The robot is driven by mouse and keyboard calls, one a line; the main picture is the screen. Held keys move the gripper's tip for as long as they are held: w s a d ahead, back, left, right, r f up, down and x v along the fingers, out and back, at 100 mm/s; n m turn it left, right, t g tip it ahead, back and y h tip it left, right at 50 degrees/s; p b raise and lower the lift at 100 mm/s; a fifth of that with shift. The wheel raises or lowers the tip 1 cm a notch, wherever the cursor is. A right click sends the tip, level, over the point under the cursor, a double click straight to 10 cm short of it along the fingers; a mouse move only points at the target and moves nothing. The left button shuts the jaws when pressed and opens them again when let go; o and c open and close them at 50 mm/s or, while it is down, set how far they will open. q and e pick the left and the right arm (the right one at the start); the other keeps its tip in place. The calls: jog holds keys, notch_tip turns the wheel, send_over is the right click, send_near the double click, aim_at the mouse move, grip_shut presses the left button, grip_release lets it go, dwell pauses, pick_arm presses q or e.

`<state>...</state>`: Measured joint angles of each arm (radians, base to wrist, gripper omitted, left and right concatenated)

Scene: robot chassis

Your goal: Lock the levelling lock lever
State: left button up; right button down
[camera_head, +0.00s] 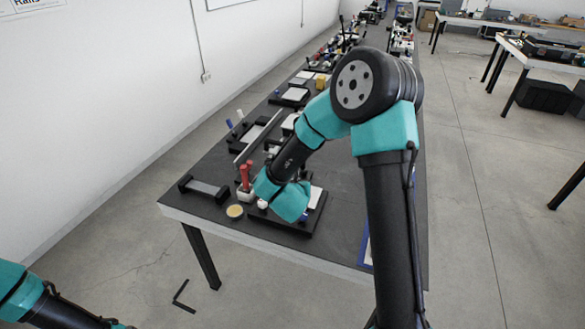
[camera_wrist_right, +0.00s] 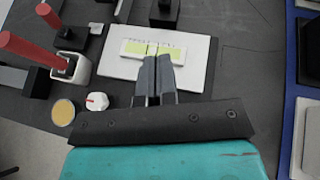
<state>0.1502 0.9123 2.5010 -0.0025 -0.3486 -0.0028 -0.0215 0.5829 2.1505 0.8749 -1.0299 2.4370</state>
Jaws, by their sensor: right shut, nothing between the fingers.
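My right gripper (camera_wrist_right: 156,60) is shut and empty. In the right wrist view its fingertips are over the near edge of a pale plate (camera_wrist_right: 118,66) with a yellow-green level strip (camera_wrist_right: 140,48). The fingers hide part of both. Left of the plate, a red handle (camera_wrist_right: 28,48) runs into a white holder (camera_wrist_right: 75,72), and a second red handle (camera_wrist_right: 46,14) reaches a black block. I cannot tell which part is the lock lever. In the head view a red handle (camera_head: 245,173) shows left of my right wrist, which hides much of the fixture.
A round yellow-topped piece (camera_wrist_right: 63,112) and a white knob (camera_wrist_right: 97,101) lie left of the gripper. A black-framed fixture (camera_head: 205,189) is at the table's near left corner. Other fixtures fill the table behind. In the wrist view, dark surface right of the plate is clear up to a blue strip (camera_wrist_right: 270,95).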

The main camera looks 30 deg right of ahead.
jog(key=shift+f, duration=0.1)
dwell(0.4)
jog(key=x, duration=0.9)
jog(key=shift+d, duration=0.2)
jog(key=w+d, duration=0.2)
jog(key=shift+w+r, duration=0.3)
jog(key=shift+w, duration=0.05)
jog(key=shift+w+d+r, duration=0.15)
jog(key=shift+w+d, duration=0.1)
jog(key=shift+w, duration=0.25)
jog(key=shift+d, duration=0.1)
